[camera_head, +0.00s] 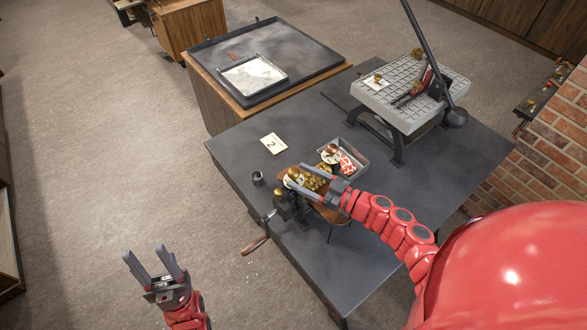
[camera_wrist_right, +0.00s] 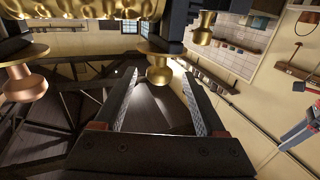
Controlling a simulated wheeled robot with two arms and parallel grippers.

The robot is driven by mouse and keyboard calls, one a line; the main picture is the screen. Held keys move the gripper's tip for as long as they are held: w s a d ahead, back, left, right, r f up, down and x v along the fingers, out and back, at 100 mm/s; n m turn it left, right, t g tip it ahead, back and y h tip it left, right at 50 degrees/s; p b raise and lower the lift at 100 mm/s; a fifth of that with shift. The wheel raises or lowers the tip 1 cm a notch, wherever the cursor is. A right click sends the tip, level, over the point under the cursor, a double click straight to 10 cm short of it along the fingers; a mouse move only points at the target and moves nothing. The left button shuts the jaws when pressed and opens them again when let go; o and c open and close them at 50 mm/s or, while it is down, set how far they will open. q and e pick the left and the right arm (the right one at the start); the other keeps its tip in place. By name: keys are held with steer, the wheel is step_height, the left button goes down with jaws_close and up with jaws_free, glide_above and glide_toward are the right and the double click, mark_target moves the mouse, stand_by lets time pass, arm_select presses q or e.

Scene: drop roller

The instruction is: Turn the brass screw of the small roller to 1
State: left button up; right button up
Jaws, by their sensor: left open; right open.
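The small roller (camera_head: 285,206) is a dark stand with brass parts and a wooden-handled crank, at the left side of the dark table. My right gripper (camera_head: 304,180) is open over its top. In the right wrist view, a brass screw knob (camera_wrist_right: 158,70) appears between the open fingers (camera_wrist_right: 160,95), with no clear contact. The screw's setting cannot be read. My left gripper (camera_head: 145,252) is open and empty, away from the table at lower left.
A card with a 2 (camera_head: 273,143) lies behind the roller. A small dark cup (camera_head: 257,178) stands to its left, and a grey tray of candies (camera_head: 355,150) behind right. A gridded plate with a long lever (camera_head: 430,85) stands farther right. The table's front right is clear.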

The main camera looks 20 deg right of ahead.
mark_target(294, 174)
steer(key=shift+p+x, duration=0.3)
steer(key=shift+x, duration=1.25)
steer(key=shift+d, duration=0.1)
jaws_close()
